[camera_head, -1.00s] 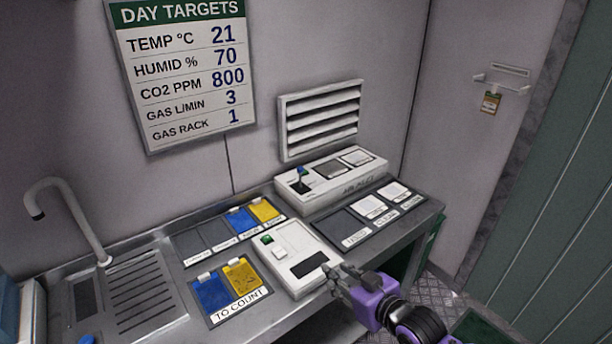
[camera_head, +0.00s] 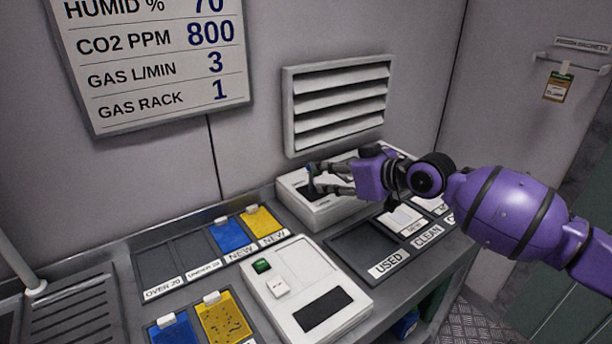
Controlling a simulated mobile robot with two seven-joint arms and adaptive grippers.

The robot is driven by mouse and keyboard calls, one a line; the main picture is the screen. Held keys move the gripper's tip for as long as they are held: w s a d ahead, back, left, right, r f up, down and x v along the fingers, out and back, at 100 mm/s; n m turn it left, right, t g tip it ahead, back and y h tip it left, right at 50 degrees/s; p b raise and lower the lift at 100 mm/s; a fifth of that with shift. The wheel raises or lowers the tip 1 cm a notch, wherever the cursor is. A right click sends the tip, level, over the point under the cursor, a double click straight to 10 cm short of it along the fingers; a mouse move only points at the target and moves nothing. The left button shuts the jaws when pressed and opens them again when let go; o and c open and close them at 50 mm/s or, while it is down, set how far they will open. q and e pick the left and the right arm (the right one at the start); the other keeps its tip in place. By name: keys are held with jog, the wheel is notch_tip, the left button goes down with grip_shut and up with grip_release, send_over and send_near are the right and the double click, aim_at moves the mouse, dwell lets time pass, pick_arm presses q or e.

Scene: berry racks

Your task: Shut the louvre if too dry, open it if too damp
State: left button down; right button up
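The louvre (camera_head: 338,104) is a pale wall vent with several tilted slats and shadowed gaps between them. Below it, a white control box (camera_head: 318,213) stands on the steel bench. A small lever with a blue knob (camera_head: 309,171) rises from the left part of the box. My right gripper (camera_head: 312,178) reaches in from the right, over the box. Its fingers look apart, with their tips at the lever; contact is unclear. The arm and gripper hide most of the box's displays. The target board (camera_head: 150,65) shows humidity 70. My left gripper is not in view.
A white device (camera_head: 305,290) with a green button and a dark screen sits in front on the bench. Blue and yellow cards (camera_head: 228,234) lie in trays to its left. A tray marked USED (camera_head: 375,250) is to its right. A sink drainer (camera_head: 70,308) is at left.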

aim_at(312, 173)
jog(key=x, duration=0.6)
jog(key=shift+w+a+f, duration=0.1)
jog(key=shift+a, duration=0.15)
grip_shut()
